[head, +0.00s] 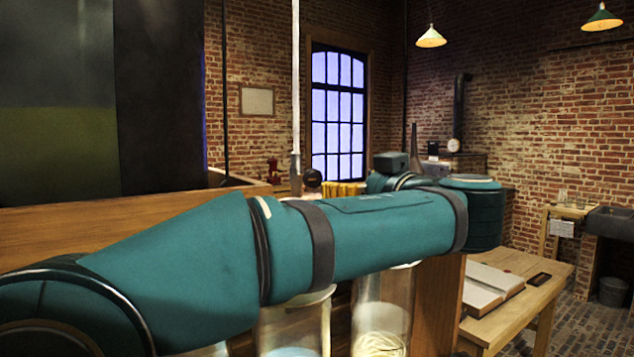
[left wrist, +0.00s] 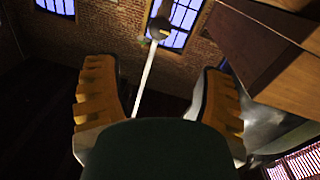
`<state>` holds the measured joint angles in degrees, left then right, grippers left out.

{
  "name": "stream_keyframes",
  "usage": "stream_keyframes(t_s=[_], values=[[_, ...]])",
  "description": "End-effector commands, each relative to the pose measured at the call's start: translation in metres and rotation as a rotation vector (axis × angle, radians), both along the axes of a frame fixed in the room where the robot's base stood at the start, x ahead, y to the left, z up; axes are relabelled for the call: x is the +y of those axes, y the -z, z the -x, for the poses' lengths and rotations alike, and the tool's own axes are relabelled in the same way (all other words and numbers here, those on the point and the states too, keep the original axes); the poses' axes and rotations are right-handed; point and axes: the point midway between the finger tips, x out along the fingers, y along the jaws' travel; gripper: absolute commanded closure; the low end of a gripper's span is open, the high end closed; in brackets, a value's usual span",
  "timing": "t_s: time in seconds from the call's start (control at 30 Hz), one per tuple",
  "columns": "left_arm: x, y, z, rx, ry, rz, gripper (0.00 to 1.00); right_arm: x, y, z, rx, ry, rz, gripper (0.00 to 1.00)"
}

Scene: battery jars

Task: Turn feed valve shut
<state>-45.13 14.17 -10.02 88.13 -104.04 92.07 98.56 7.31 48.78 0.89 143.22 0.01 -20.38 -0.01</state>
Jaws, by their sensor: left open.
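A thin pale pipe (head: 296,75) hangs down in the head view to a grey fitting (head: 295,172). A dark round piece (head: 313,178) shows just right of it; I cannot tell for sure whether this is the feed valve. In the left wrist view, a pale pipe (left wrist: 146,80) runs between my fingers up to a grey rounded piece (left wrist: 158,28), which lies beyond the fingertips. My left gripper (left wrist: 157,68) is open, with nothing seen between its yellow-padded fingers but the view of the pipe. In the head view my left arm hides its gripper. My right gripper is not in view.
Glass jars (head: 382,310) stand below and behind my left arm, their tops partly hidden by it. A wooden table (head: 540,300) with an open book (head: 490,285) is at the right. A wooden edge (left wrist: 265,60) lies right of the fingers in the wrist view.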

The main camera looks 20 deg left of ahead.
Motion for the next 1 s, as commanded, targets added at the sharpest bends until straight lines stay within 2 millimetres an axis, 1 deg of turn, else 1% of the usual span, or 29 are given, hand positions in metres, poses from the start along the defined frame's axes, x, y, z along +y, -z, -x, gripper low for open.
stream_keyframes(t_s=[0.4, 0.53, 0.73, 1.0], values=[[0.066, 0.001, -0.045, 0.006, -0.004, -0.001, 0.3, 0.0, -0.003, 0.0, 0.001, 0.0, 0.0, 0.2], [0.084, 0.001, -0.057, 0.006, -0.003, 0.0, 0.3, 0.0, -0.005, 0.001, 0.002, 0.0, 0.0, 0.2], [0.101, 0.001, -0.07, 0.007, 0.0, -0.001, 0.3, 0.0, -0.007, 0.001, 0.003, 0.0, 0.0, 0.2], [0.106, 0.001, -0.074, 0.007, 0.001, -0.001, 0.3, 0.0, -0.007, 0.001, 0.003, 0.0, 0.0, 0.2]])
